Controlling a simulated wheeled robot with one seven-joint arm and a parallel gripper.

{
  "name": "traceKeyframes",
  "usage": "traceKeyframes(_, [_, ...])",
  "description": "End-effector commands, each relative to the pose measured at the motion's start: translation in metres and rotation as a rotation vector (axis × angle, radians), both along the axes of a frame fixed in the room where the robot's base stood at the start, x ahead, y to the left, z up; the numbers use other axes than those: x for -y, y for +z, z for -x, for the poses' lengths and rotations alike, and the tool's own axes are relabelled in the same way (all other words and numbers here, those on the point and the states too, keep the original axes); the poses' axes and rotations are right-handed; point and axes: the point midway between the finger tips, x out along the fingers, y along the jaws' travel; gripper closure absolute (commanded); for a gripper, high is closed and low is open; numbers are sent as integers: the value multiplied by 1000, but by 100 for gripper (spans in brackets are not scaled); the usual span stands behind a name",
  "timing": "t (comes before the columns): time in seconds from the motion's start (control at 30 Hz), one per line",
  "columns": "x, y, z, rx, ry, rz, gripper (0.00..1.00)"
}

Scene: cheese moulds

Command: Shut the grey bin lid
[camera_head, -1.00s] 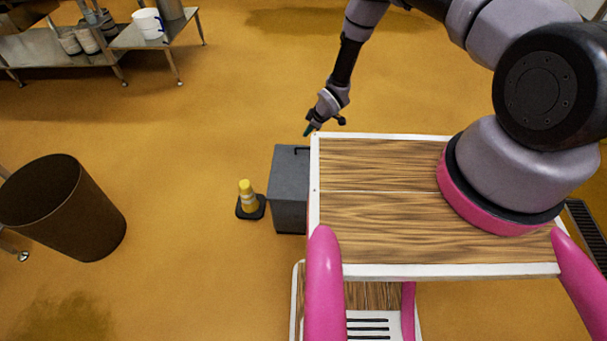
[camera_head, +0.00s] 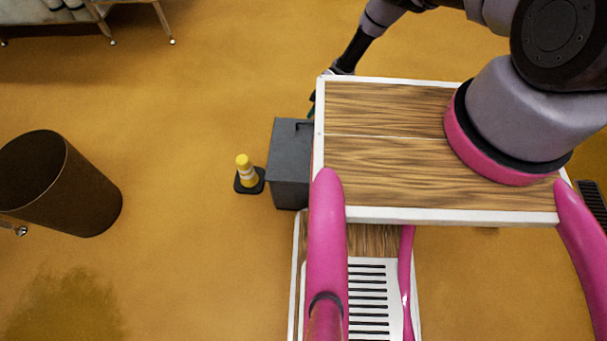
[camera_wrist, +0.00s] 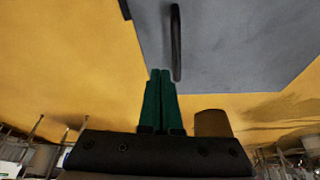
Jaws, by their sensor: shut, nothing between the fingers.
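The grey bin (camera_head: 290,150) stands on the floor against the left side of my wood-topped body. Its grey lid (camera_head: 291,140) has a dark bar handle (camera_head: 303,125) near the far edge and looks flat across the top, with no gap visible. In the wrist view the lid (camera_wrist: 225,50) fills the upper right, with the handle (camera_wrist: 176,42) upright in the picture. My gripper (camera_wrist: 160,72) is shut and empty, its green fingertips beside the handle's lower end. I cannot tell whether they touch the lid. In the head view the gripper is mostly hidden behind my deck's edge.
A large brown bin (camera_head: 85,195) is further left. A metal table (camera_head: 130,3) stands at the back left. Open orange floor lies between them.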

Motion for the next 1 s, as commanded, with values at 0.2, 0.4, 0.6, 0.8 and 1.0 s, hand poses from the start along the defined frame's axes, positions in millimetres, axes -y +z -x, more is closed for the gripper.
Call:
traceKeyframes(0.2, [3, -20, -2, -70, -11, -5, 100])
traceKeyframes(0.4, [2, -28, -3, -101, -6, -4, 100])
traceKeyframes(0.6, [2, -31, -3, -112, -4, -4, 100])
traceKeyframes(0.8, [2, -31, -3, -112, -3, -4, 100])
traceKeyframes(1.0, [1, -30, -3, -112, -2, -4, 100])
